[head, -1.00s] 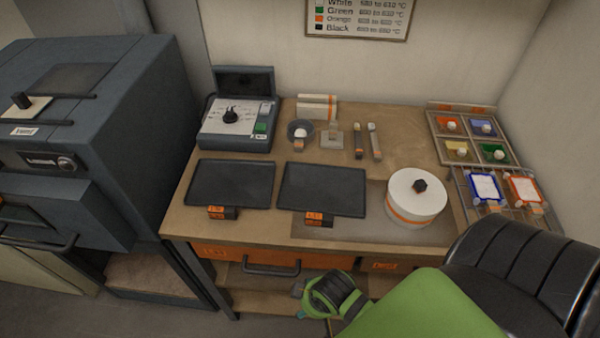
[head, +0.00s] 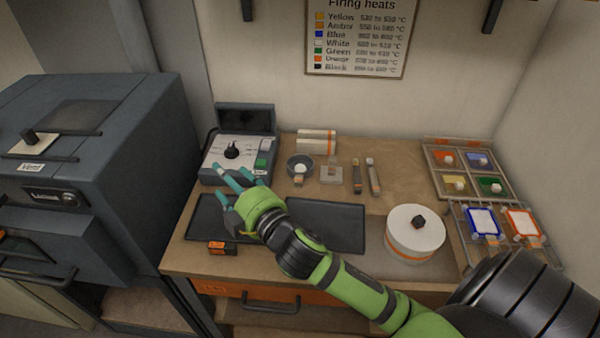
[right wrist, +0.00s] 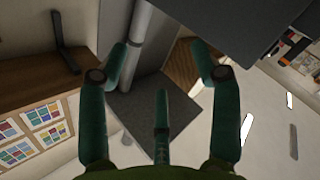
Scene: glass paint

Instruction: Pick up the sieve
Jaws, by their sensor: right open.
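The sieve appears to be the small dark round bowl (head: 300,165) at the back middle of the table in the head view. A pale round thing sits in it, and a short handle points toward the front. My right gripper (head: 235,178) is to the left of it and a little nearer the front, apart from it, above the left dark tray and by the control box. Its teal fingers are spread and empty; they also show in the right wrist view (right wrist: 160,75). The sieve is not recognisable there. My left gripper is not in view.
A control box (head: 240,150) stands at the back left. Two dark trays (head: 335,222) lie in front, partly hidden by my right arm. A white round pot (head: 415,228) is at the right. Two slim tools (head: 373,176) and a small pale block (head: 331,174) lie right of the sieve.

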